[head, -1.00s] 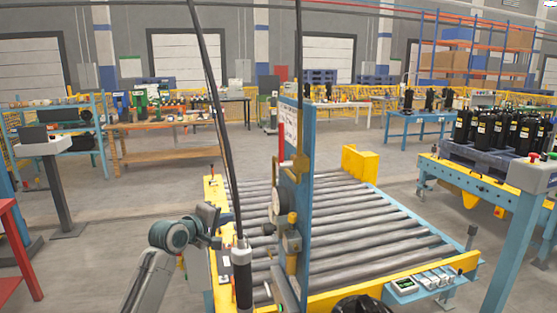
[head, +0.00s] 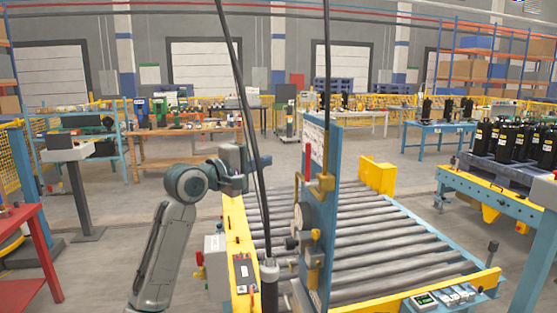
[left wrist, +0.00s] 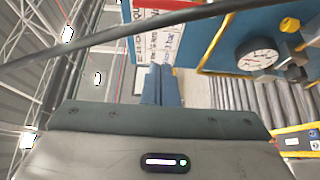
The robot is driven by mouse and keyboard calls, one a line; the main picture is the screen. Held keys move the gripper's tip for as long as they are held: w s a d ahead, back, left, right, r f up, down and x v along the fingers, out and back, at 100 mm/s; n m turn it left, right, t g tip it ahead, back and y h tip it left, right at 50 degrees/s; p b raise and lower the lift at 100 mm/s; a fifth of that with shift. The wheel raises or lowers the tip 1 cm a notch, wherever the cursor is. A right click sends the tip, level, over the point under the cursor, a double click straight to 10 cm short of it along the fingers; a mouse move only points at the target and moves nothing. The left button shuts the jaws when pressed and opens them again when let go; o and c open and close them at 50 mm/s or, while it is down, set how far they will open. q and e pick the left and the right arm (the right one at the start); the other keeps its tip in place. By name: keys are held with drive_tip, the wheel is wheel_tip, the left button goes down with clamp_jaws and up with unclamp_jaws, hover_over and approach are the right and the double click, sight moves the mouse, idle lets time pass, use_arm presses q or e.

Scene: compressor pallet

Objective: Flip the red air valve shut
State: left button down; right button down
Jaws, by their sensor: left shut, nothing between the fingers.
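A narrow upright red piece (head: 307,161), which looks like the valve's lever, shows beside the brass pipe (head: 325,182) on the blue post (head: 335,215). A red bar also shows at the top edge of the left wrist view (left wrist: 165,4), by the printed sign; I cannot tell if it is the same piece. My left gripper (head: 264,160) is raised left of the post, pointing right, apart from the red piece. Its blue fingers are together and empty in the left wrist view (left wrist: 158,84). My right gripper is out of view.
Two dark hoses (head: 247,110) hang close to my left gripper and the post. A round gauge (head: 303,217) and fittings stick out below the red piece. The roller conveyor (head: 400,250) lies behind. A grey box with a red knob (head: 199,259) stands lower left.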

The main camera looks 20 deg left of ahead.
use_arm(q)
drive_tip(key=p+x, duration=0.4)
drive_tip(key=x, duration=0.6)
drive_tip(key=s+d+p, duration=0.2)
drive_tip(key=s, duration=0.1)
drive_tip(key=shift+s+d, duration=0.3)
drive_tip(key=shift+d, duration=0.05)
drive_tip(key=shift+f, duration=0.1)
drive_tip(key=shift+s+d+m+h+b, duration=0.15)
drive_tip(key=shift+m+h+b, duration=0.2)
drive_tip(key=shift+m, duration=0.25)
drive_tip(key=shift+s+m+t+b, duration=0.1)
drive_tip(key=shift+m+t+b, duration=0.2)
drive_tip(key=shift+m, duration=0.1)
